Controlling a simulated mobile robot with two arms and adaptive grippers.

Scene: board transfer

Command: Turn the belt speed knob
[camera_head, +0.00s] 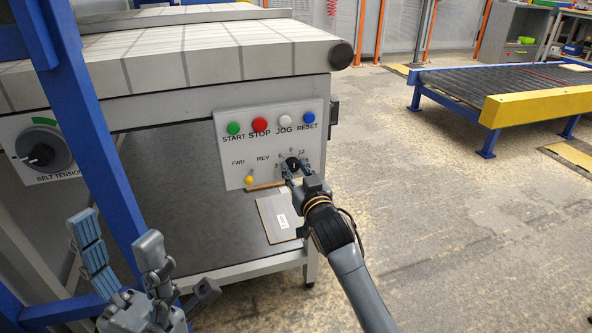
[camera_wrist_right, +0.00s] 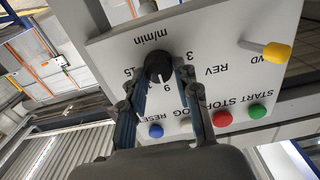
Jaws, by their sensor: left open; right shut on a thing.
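The belt speed knob (camera_head: 292,163) is a black round knob on the white control panel (camera_head: 235,178), on a dial numbered in m/min. In the right wrist view the knob (camera_wrist_right: 158,66) has a white pointer line towards the 9 mark. My right gripper (camera_head: 290,176) is at the panel with its fingers on either side of the knob, shut on it; its two fingers also show in the wrist view (camera_wrist_right: 158,78). The 6 and 12 marks are partly hidden there. My left gripper (camera_head: 118,240) is open and empty at the lower left, away from the panel.
The panel also holds green start (camera_head: 233,128), red stop (camera_head: 260,124), white jog (camera_head: 285,121) and blue reset (camera_head: 308,117) buttons, and a yellow FWD/REV lever (camera_head: 249,180). A belt tension dial (camera_head: 40,155) is at left.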

